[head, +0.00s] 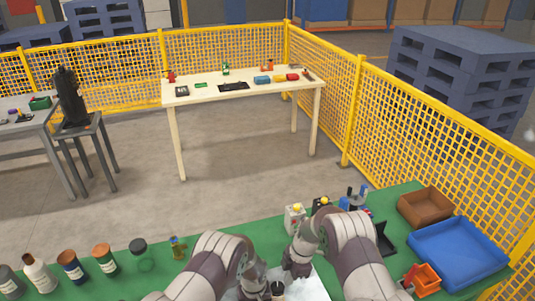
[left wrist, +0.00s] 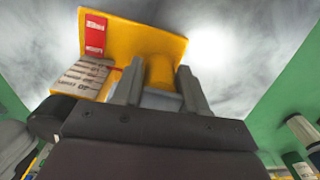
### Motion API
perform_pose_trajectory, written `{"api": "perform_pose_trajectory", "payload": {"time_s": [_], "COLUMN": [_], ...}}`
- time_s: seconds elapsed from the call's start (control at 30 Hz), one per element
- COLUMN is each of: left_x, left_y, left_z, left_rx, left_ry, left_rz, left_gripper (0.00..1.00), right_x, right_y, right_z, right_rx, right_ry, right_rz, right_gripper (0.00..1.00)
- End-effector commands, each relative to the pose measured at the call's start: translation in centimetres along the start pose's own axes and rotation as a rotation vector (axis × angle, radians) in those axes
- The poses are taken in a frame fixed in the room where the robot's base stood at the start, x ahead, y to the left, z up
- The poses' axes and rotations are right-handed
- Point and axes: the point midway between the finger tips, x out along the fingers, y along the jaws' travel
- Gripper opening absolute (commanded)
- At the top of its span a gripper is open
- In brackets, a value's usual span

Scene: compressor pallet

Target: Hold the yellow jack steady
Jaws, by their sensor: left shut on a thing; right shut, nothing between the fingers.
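A yellow jack (left wrist: 130,38) with a red label and a white printed label fills the upper middle of the left wrist view. Its narrower yellow stem sits between the two grey fingers of my left gripper (left wrist: 160,88), which is shut on it. In the head view my left gripper (head: 258,286) is low at the bottom centre, and I cannot make out the jack there. My right gripper (head: 297,266) points down just right of it, over a pale plate (head: 314,290). It is shut and empty.
The green table carries several bottles and jars (head: 70,266) at left. A white box with a yellow button (head: 295,217) stands behind my right gripper. Yellow fencing (head: 430,150) lies beyond.

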Motion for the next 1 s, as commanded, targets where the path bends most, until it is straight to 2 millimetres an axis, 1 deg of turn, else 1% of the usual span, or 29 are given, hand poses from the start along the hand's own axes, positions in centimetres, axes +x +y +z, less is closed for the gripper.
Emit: {"api": "perform_pose_trajectory", "payload": {"time_s": [0.03,0.5,1.0], "left_x": [0.2,0.2,0.3], "left_y": [0.0,0.1,0.1], "left_z": [0.0,0.0,0.1], "left_rx": [-0.002,-0.002,0.000], "left_ry": [0.001,0.003,0.002], "left_rz": [0.001,0.003,0.002], "left_gripper": [0.00,0.00,0.00], "right_x": [0.3,0.5,0.6], "right_y": [-0.5,-2.0,-2.5], "right_z": [-0.2,-0.3,-0.6], "right_rx": [0.000,-0.001,-0.002], "right_ry": [0.005,0.006,0.007], "right_rz": [-0.013,-0.015,-0.016], "right_gripper": [0.00,0.00,0.00]}}
